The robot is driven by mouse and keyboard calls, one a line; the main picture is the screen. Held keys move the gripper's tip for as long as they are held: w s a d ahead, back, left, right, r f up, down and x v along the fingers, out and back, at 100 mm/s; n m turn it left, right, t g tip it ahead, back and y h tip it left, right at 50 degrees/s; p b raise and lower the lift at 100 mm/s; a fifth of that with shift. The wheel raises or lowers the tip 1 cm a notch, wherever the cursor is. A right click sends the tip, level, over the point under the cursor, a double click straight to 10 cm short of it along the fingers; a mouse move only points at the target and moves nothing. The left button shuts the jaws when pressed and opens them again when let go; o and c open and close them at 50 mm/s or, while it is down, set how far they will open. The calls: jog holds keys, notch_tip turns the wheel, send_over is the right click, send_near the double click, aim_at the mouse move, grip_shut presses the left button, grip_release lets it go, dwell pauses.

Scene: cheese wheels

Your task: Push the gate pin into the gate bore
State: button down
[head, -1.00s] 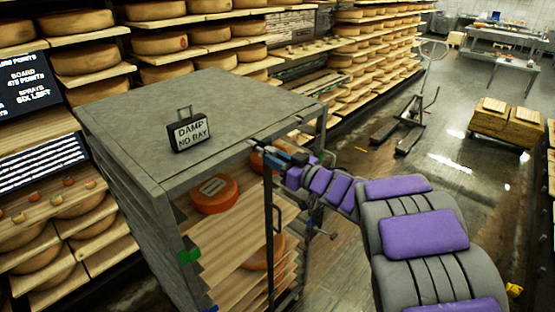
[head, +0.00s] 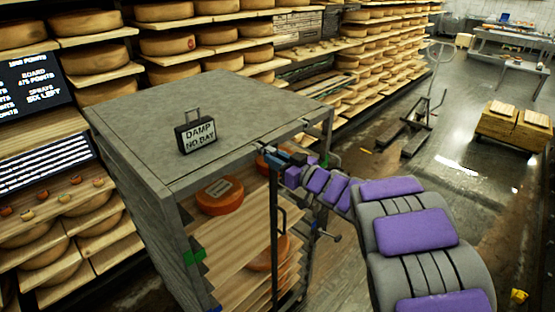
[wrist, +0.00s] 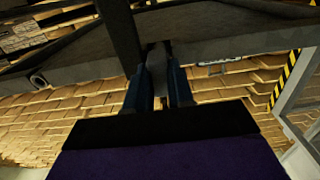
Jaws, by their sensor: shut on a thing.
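My gripper (head: 268,152) is at the top front corner of the grey rack (head: 140,150), next to the dark upright post of the gate (head: 274,225). In the wrist view my gripper's two blue fingers (wrist: 161,92) are closed around a narrow grey piece (wrist: 157,62), which appears to be the gate pin. The piece's far end meets the dark post and top rail (wrist: 230,42) area, so I cannot tell how deep it sits.
A black "DAMP NO BAY" sign (head: 196,136) stands on the rack top. Orange cheese wheels (head: 219,196) lie on the rack's shelves. Shelves of cheese (head: 165,45) line the back and left. A pallet jack (head: 415,125) and wooden crates (head: 515,125) stand on the open floor at right.

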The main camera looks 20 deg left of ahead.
jog(key=shift+w+a, duration=0.15)
jog(key=shift+a, duration=0.2)
jog(key=c, duration=0.9)
grip_release()
jog(key=v, duration=1.7)
jog(key=shift+f, duration=0.1)
